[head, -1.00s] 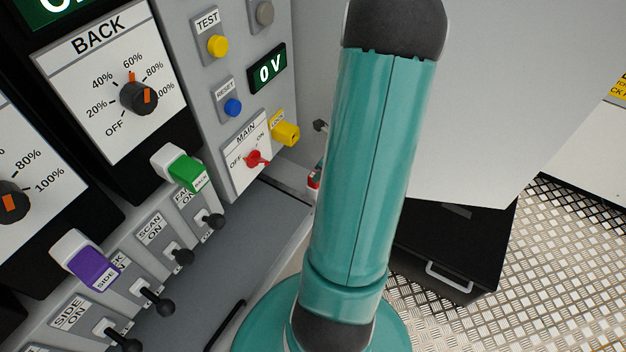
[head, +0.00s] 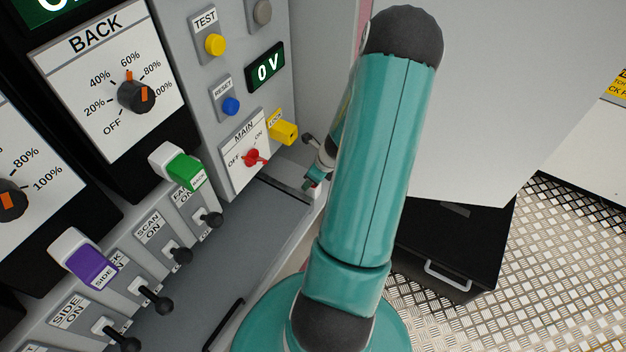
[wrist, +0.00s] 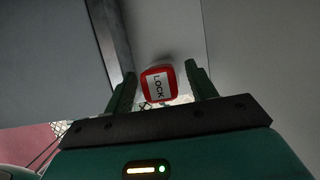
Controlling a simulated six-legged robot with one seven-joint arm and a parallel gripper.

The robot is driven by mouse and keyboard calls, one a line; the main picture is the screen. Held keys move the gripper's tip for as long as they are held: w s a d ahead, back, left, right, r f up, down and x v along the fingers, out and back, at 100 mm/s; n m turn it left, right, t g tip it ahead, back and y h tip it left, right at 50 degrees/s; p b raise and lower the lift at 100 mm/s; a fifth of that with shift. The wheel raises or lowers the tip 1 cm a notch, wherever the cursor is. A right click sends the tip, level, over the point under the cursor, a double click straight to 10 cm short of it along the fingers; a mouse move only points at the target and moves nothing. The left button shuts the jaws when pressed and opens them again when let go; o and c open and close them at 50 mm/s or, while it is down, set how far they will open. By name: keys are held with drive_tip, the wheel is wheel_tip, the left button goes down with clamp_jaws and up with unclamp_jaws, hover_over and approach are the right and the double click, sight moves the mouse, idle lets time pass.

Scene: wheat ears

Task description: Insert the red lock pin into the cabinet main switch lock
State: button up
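The red lock pin (wrist: 158,84) shows in the wrist view as a red-rimmed block with a white LOCK label. My gripper (wrist: 160,82) is open, with one dark green finger on each side of the pin and a narrow gap at both. In the head view my gripper (head: 312,183) is low beside the panel's right edge, partly behind my arm, and the pin is not clear there. The main switch (head: 253,158) has a red knob on a white OFF/ON plate. The yellow lock (head: 284,132) sticks out at the plate's upper right.
Levers (head: 210,218) and a green-capped switch (head: 186,172) stand out from the panel to the left. A grey ledge (head: 262,215) runs below the main switch. A black drawer unit (head: 440,250) stands on the floor at right.

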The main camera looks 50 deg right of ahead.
drive_tip(key=c, duration=1)
drive_tip(key=shift+c, duration=0.2)
drive_tip(key=shift+r, duration=0.1)
wheel_tip(320, 180, up, 10)
drive_tip(key=shift+f, duration=0.1)
drive_tip(key=shift+a, duration=0.1)
